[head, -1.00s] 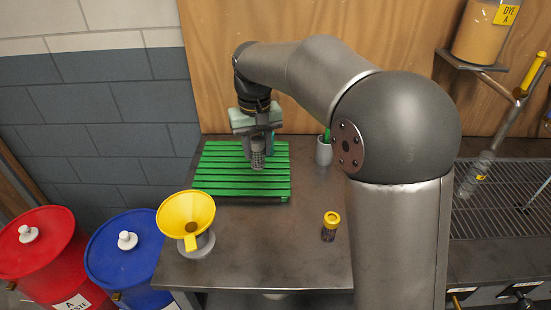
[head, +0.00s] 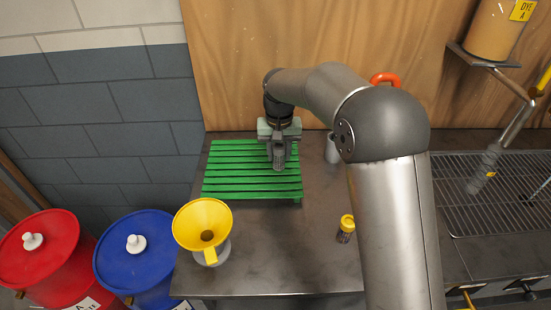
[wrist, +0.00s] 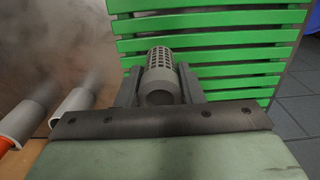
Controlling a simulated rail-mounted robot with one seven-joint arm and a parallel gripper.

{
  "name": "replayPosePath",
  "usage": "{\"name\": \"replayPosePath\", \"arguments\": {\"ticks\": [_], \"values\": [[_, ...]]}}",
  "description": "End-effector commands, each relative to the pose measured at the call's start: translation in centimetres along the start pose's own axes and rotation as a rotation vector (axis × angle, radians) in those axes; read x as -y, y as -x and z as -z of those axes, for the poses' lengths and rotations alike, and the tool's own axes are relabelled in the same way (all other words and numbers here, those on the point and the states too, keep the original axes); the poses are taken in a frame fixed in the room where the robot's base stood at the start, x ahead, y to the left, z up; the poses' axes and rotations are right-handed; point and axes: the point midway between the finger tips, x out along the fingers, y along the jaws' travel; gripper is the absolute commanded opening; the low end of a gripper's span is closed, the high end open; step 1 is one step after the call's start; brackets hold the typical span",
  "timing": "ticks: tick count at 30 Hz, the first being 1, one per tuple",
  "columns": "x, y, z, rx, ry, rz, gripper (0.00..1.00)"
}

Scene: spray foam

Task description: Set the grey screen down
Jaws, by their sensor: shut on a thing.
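The grey screen (wrist: 160,72) is a small cylinder with a perforated far end, seen in the wrist view between my two fingers. My gripper (wrist: 161,82) is shut on it. In the head view my gripper (head: 279,163) is over the right rear part of the green slatted rack (head: 225,187). The rack also fills the upper part of the wrist view (wrist: 235,55). In the head view the fingers largely hide the screen. I cannot tell whether the screen touches the slats.
A yellow funnel (head: 190,225) stands at the table's front left. A yellow-capped jar (head: 346,230) stands right of the rack. A grey cup (head: 332,152) is close to the rack's right side. The table's front middle (head: 285,255) is clear.

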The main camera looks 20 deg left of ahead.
Motion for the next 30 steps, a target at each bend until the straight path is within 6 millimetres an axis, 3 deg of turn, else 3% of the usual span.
{"name": "replayPosePath", "arguments": {"ticks": [7,13,24,25,27,30], "values": [[1.1,-1.5,0.6,0.001,0.002,-0.001,0.11],[1.0,-4.2,0.5,0.000,0.000,-0.001,0.11],[1.0,-4.8,0.5,-0.001,0.000,0.000,0.11],[1.0,-4.8,0.5,-0.001,0.000,0.000,0.37],[1.0,-4.7,0.5,-0.001,0.000,0.000,0.56],[1.0,-4.7,0.5,-0.001,0.000,0.000,0.56]]}}
